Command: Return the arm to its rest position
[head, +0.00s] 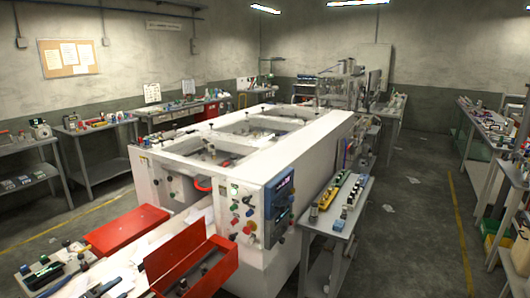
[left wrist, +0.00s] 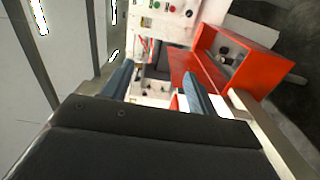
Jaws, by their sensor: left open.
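My left gripper (left wrist: 158,74) shows in the left wrist view. Its two blue-grey fingers stand apart with nothing between them, so it is open and empty. Beyond the fingers are a red open box (left wrist: 240,58) to the right and a white panel with buttons (left wrist: 168,16) at the top. I cannot make out my left gripper clearly in the head view. My right gripper is in neither view.
In the head view, a red toolbox (head: 190,262) with its lid up stands at the front. A large white machine (head: 290,150) fills the middle. A side table (head: 335,222) with small parts stands at its right. The floor (head: 410,230) is fairly clear at right.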

